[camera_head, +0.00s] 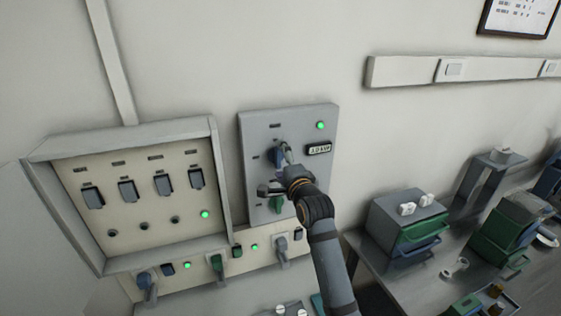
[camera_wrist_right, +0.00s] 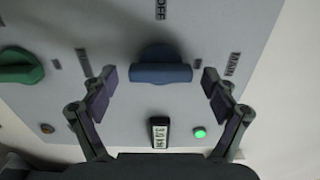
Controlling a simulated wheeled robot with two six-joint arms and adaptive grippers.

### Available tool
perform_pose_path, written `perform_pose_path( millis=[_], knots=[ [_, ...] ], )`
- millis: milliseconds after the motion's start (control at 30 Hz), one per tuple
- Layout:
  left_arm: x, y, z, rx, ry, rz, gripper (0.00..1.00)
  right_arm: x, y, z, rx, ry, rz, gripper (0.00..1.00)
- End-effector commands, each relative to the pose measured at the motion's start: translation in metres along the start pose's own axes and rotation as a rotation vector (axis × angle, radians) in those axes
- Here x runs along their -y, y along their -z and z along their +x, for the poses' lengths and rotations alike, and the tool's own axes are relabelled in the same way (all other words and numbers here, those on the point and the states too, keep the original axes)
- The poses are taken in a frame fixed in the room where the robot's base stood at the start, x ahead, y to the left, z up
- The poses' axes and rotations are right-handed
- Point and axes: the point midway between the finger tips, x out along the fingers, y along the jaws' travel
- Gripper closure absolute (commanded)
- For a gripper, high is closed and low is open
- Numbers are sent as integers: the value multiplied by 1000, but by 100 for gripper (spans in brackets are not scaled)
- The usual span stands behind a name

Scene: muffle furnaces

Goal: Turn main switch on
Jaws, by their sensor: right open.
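The grey switch panel (camera_head: 252,125) is on the wall in the middle of the head view. Its blue rotary knob (camera_head: 276,155) is partly hidden by my right gripper (camera_head: 280,172). In the right wrist view the blue knob (camera_wrist_right: 160,72) lies lengthwise across the picture, between the labels OFF (camera_wrist_right: 160,9) and MAIN (camera_wrist_right: 233,64). My right gripper (camera_wrist_right: 158,85) is open, one finger on each side of the knob, with visible gaps. A green knob (camera_wrist_right: 20,67) is at the left there; it also shows below the gripper in the head view (camera_head: 276,205). My left gripper is out of view.
A lit green lamp (camera_head: 320,125) and a small display (camera_head: 318,149) are on the panel. An open breaker box (camera_head: 225,170) is left of it, with sockets and plugs below. A bench (camera_head: 375,262) with boxes stands at the right.

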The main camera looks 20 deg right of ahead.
Motion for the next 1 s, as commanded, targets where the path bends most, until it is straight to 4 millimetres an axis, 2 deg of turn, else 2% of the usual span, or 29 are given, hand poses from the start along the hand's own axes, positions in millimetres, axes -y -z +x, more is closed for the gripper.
perform_pose_path(
  millis=[267,367,600,700,833,1000],
  knots=[
    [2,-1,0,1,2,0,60,0,0,-7,0,1,-1,13],
    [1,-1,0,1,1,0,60,-1,0,-24,0,-1,-1,13],
    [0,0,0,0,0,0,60,-1,0,-84,0,-1,1,13],
    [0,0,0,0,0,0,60,-1,0,-102,0,-2,1,13],
    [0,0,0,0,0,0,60,-1,0,-116,0,-1,0,13],
    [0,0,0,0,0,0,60,0,0,-120,0,0,0,13]
  ],
)
